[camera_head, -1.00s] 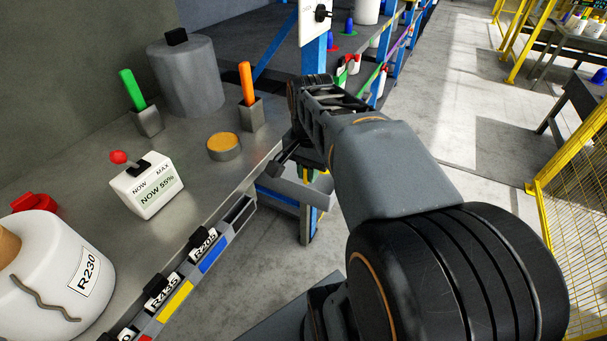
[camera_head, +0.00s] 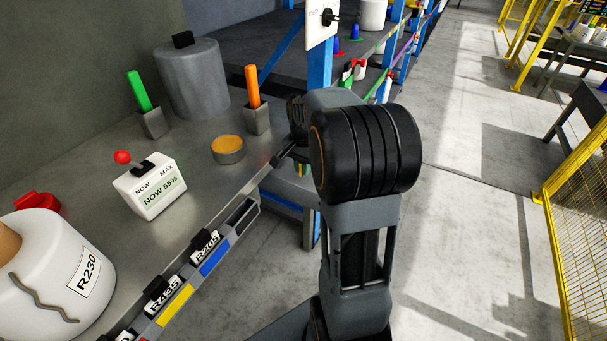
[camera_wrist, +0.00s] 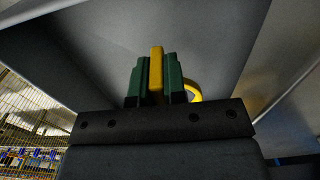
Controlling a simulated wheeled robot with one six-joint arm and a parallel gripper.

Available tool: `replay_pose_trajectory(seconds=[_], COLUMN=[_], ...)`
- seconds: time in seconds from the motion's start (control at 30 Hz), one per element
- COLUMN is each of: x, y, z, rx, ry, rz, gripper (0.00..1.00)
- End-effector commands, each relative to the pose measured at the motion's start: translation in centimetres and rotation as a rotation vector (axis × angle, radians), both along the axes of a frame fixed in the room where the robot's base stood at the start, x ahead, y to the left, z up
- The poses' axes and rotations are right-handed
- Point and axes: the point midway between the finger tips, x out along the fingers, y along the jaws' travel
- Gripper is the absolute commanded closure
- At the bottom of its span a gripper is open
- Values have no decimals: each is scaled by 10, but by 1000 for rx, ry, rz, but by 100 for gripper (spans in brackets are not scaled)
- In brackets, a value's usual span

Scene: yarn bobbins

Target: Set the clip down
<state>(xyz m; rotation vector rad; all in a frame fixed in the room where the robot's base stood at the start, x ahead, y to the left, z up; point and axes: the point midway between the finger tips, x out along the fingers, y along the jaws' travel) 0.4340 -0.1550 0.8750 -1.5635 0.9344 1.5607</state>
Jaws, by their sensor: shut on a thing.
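The yellow clip (camera_wrist: 156,66) stands between the two green fingers of my gripper (camera_wrist: 156,80) in the wrist view. A curved yellow part (camera_wrist: 194,90) shows just right of the fingers; I cannot tell if it belongs to the clip. My gripper is shut on the clip. In the head view my gripper (camera_head: 288,156) is by the right edge of the grey table, mostly hidden by my arm. I cannot make out the clip clearly there. Large plain grey surfaces (camera_wrist: 215,45) lie beyond the fingers in the wrist view.
The metal table (camera_head: 190,190) holds an orange-handled holder (camera_head: 257,118), a round tin with an orange top (camera_head: 228,150), a green-handled holder (camera_head: 152,122), a dial box (camera_head: 150,187) and a white R230 container (camera_head: 60,270). Labelled slots (camera_head: 208,258) line its front edge.

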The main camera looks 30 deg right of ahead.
Motion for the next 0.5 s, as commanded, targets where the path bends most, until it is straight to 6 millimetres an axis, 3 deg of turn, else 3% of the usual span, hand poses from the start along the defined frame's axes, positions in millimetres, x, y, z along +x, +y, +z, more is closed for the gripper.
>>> replay_pose_trajectory(seconds=[0.23,0.5], x=[1,1], y=[-1,-1], z=[-31,-33], rx=[2,0], ry=[3,0], rz=[0,0], gripper=[100,100])
